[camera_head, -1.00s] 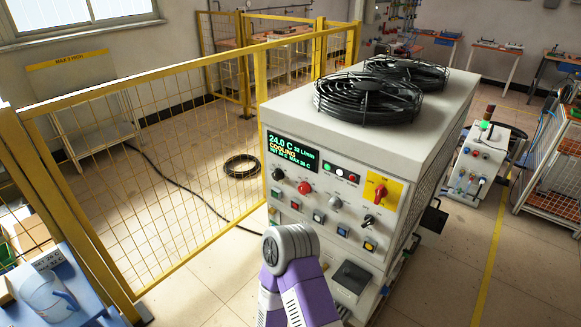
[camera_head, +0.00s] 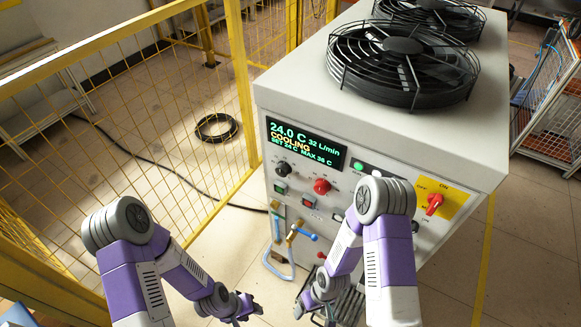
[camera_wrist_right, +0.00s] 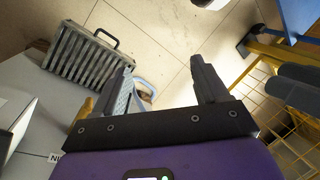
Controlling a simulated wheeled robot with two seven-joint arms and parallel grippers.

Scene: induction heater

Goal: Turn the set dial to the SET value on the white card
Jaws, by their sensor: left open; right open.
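A white chiller cabinet (camera_head: 300,105) stands ahead. Its lit display (camera_head: 305,145) reads 24.0 C, 32 L/min, COOLING, with a smaller line that looks like SET 24 C, MAX 38 C. A black dial (camera_head: 283,169) sits below the display's left end; its label is too small to read. My left gripper (camera_head: 247,305) is open and empty, low in front of the cabinet and well below the dial. My right gripper (camera_wrist_right: 161,72) is open and empty in the right wrist view, with floor between its fingers. My right arm hides part of the panel. The white card is not visible now.
A red knob (camera_head: 321,186) is right of the black dial, and a red rotary switch (camera_head: 434,204) sits on a yellow plate. Blue-handled valves and pipes (camera_head: 303,232) are low on the front. A yellow mesh fence (camera_head: 130,105) stands close on the left.

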